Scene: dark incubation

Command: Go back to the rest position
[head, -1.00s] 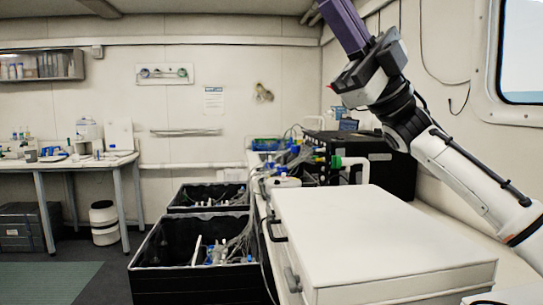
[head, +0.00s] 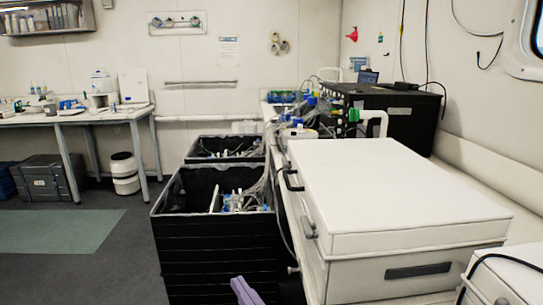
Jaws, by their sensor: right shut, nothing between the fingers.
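My right gripper (head: 245,290) shows only as a purple tip at the bottom edge of the head view, left of centre. It is shut and holds nothing. It is in front of the nearer black crate (head: 215,262) in the picture, with the rest of the arm out of frame. My left gripper is not in view. A large white box (head: 400,195) with its lid down stands on the bench to the right of the gripper tip.
A second black crate (head: 226,137) stands behind the nearer one; cables and bottles fill both. A black instrument (head: 405,110) sits at the back of the bench. Another white box (head: 515,275) is at the lower right. The floor (head: 115,275) on the left is open.

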